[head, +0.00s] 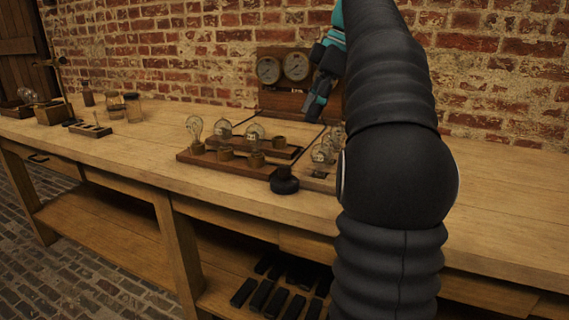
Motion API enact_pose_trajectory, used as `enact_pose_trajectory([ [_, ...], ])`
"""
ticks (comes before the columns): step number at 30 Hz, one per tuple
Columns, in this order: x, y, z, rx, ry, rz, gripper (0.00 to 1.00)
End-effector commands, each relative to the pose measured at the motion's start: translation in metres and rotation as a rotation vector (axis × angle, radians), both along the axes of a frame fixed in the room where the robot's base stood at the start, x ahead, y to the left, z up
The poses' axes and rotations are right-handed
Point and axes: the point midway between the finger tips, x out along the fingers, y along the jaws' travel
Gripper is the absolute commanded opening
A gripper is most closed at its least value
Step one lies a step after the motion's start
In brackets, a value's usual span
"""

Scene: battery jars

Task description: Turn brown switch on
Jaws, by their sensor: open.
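My gripper (316,104) hangs above the back of the workbench, in front of the gauge panel, with its fingertips pointing down. It holds nothing that I can see and is apart from the bench top. A brown switch cannot be made out clearly. A small board (320,172) with bulbs lies below the gripper, partly hidden by my arm, and a small dark part shows on it. Whether that part is a switch, and its colour, I cannot tell.
The wooden bench (130,165) carries a bulb rack (225,165), a black round knob-like object (284,181), and glass jars (132,107) at left. The gauge panel (285,98) stands against the brick wall. Black blocks (262,295) lie on the lower shelf. The bench's right side is clear.

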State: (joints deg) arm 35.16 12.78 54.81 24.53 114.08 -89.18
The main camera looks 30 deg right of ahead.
Motion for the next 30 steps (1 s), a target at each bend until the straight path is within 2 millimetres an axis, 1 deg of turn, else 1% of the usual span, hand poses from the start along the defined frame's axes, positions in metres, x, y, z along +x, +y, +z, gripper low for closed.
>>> enact_pose_trajectory([
  [5, 0.003, 0.009, -0.025, 0.000, 0.001, 0.000, 0.55],
  [12, 0.011, 0.025, -0.067, 0.000, 0.002, -0.001, 0.55],
  [18, 0.016, 0.037, -0.098, 0.000, 0.002, -0.001, 0.55],
  [24, 0.021, 0.044, -0.117, -0.001, 0.001, -0.002, 0.55],
  [30, 0.022, 0.046, -0.123, -0.001, -0.001, -0.003, 0.55],
])
